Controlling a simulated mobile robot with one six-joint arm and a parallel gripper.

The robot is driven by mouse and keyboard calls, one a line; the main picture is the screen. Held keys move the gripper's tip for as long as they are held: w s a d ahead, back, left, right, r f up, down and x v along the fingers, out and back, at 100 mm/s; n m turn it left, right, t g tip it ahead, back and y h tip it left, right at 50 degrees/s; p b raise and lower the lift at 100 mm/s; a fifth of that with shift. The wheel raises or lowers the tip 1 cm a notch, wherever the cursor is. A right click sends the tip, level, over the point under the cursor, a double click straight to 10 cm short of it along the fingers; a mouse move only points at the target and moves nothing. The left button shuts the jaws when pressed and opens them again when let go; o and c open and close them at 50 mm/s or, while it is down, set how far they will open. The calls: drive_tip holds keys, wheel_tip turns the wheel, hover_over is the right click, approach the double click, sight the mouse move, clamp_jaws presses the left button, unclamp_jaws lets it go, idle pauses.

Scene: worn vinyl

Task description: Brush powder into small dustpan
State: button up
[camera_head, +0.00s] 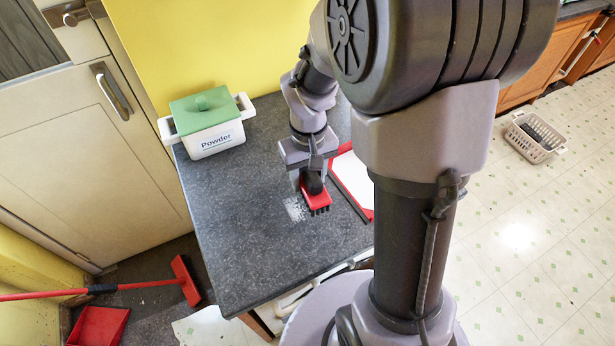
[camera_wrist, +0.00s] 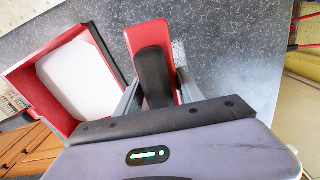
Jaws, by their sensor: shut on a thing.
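My gripper (camera_head: 308,177) is shut on a red brush (camera_head: 316,199) with a black grip and dark bristles. In the wrist view the brush (camera_wrist: 150,70) sits between my fingers. White powder (camera_head: 296,208) lies in a small patch on the dark countertop, just left of the brush; part of the patch shows beside the brush in the wrist view (camera_wrist: 179,53). A red dustpan with a white inside (camera_head: 349,172) lies on the counter right of the brush, partly hidden by my arm. The wrist view shows its white floor (camera_wrist: 80,78) and dark front lip.
A white tub labelled Powder (camera_head: 216,141) with a green lid stands at the counter's back left. The counter's front left is clear. On the floor are a red broom (camera_head: 187,280), a larger red dustpan (camera_head: 98,326) and a basket (camera_head: 533,138).

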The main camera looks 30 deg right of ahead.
drive_tip(key=shift+a+r+p, duration=0.25)
drive_tip(key=shift+a+p, duration=0.05)
drive_tip(key=shift+p, duration=0.3)
drive_tip(key=shift+a+f+p, duration=0.25)
drive_tip(key=shift+a+p, duration=0.8)
drive_tip(key=shift+a, duration=0.15)
drive_tip(key=shift+f, duration=0.1)
wheel_tip(320, 180, down, 5)
drive_tip(key=b, duration=0.4)
drive_tip(key=shift+f+b, duration=0.1)
drive_tip(key=shift+b, duration=0.25)
